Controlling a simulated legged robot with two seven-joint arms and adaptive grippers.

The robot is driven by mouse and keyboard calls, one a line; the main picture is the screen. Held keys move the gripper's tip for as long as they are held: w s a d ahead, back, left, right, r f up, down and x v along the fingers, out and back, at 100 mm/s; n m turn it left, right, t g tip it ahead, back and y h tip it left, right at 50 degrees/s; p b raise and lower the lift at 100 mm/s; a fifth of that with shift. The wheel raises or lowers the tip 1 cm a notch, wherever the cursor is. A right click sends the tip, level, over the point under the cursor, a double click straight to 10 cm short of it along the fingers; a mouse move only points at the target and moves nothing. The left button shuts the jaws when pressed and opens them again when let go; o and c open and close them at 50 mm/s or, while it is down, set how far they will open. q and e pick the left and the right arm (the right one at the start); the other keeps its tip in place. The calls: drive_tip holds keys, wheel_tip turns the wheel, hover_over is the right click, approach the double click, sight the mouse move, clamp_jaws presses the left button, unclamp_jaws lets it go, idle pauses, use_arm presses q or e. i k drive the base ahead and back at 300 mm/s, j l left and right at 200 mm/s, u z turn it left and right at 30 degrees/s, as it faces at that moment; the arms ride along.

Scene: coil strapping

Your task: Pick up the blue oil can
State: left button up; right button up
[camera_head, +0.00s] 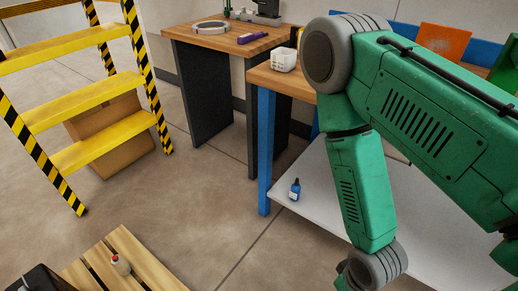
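A small blue bottle-like can with a dark top, which looks like the blue oil can (295,190), stands upright on the pale lower shelf (311,214) of the workbench, near the shelf's left edge and just right of a blue bench leg. My green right arm comes in from the right and bends down over the shelf, to the right of the can and apart from it. Its gripper is cut off below the bottom edge of the picture. My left arm and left gripper do not show.
A wooden workbench top (285,81) with a white basket (284,59) stands above the shelf. Another table (228,42) is behind it. A yellow step ladder (85,99) with a cardboard box (108,135) is at left. A pallet (135,250) carries a small bottle (121,265). Middle floor is clear.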

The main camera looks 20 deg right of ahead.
sight(294, 194)
drive_tip(key=z, duration=0.4)
drive_tip(key=i+l+z, duration=0.1)
drive_tip(key=l+z, duration=0.15)
drive_tip(key=z, duration=0.2)
drive_tip(key=i+l+z, duration=0.15)
drive_tip(key=z, duration=0.35)
drive_tip(key=i+l+z, duration=0.15)
drive_tip(key=z, duration=0.3)
drive_tip(key=i, duration=0.2)
